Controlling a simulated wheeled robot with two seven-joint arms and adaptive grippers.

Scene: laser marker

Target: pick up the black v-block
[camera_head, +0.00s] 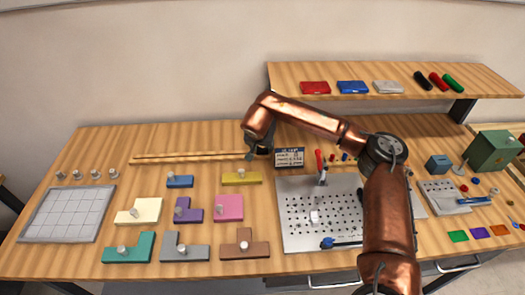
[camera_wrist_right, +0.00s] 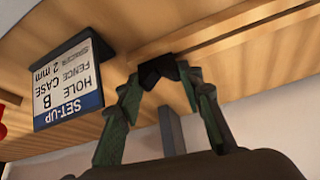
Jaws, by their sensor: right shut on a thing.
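My right gripper (camera_head: 249,157) is low over the back of the table, at the right end of the long wooden strips. In the right wrist view its two green fingers (camera_wrist_right: 165,85) close on the small black v-block (camera_wrist_right: 156,71), which sits between the fingertips close to the wooden surface. I cannot tell whether the block touches the table. In the head view the block cannot be made out beside the dark gripper. My left gripper is not in view.
A set-up card (camera_head: 289,157) stands just right of the gripper; it also shows in the wrist view (camera_wrist_right: 68,82). Wooden strips (camera_head: 190,157) lie to the left. A perforated metal plate (camera_head: 295,230) is in front, with coloured blocks to its left. A shelf (camera_head: 410,75) overhangs behind.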

